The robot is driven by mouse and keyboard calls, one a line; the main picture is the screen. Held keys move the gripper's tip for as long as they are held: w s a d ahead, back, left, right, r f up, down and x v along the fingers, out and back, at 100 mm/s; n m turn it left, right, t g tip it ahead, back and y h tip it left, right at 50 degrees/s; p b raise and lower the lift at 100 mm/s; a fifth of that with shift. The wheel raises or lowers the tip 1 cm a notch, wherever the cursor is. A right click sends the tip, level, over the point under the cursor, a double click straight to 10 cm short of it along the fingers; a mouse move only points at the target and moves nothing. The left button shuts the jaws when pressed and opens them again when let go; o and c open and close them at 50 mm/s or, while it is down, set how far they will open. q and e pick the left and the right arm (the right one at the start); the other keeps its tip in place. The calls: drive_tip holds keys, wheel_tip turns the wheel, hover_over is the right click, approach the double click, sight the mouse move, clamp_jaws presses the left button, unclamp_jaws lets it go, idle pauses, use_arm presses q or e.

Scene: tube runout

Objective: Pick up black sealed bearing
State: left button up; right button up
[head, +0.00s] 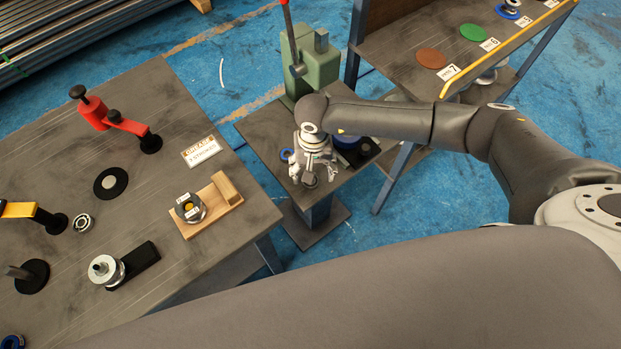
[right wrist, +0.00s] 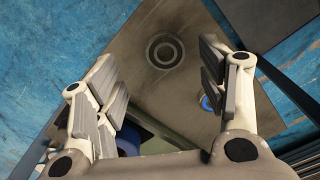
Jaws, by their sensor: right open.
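The black sealed bearing (right wrist: 165,51) lies flat on the small table's grey top (right wrist: 140,28) in the right wrist view, a dark ring with a lighter centre. In the head view it shows as a small dark ring (head: 309,180) just under my right gripper (head: 312,172). In the right wrist view, the two fingers of my right gripper (right wrist: 160,65) are spread wide, with the bearing in line with the gap between them. The gripper is empty, and its height above the bearing is hard to judge. My left gripper is not in view.
A green press (head: 308,68) with a red-tipped lever stands at the back of the small table. A blue ring (head: 286,154) lies near the gripper. A rack (head: 400,30) stands at upper right.

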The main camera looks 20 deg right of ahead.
drive_tip(key=f, duration=0.1)
drive_tip(key=f+p, duration=0.1)
drive_tip(key=f, duration=0.1)
drive_tip(key=shift+w+a, duration=0.15)
drive_tip(key=shift+a, duration=0.1)
drive_tip(key=shift+f, duration=0.75)
drive_tip(key=c, duration=1.1)
drive_tip(key=shift+c, duration=0.2)
drive_tip(key=shift+r, duration=0.2)
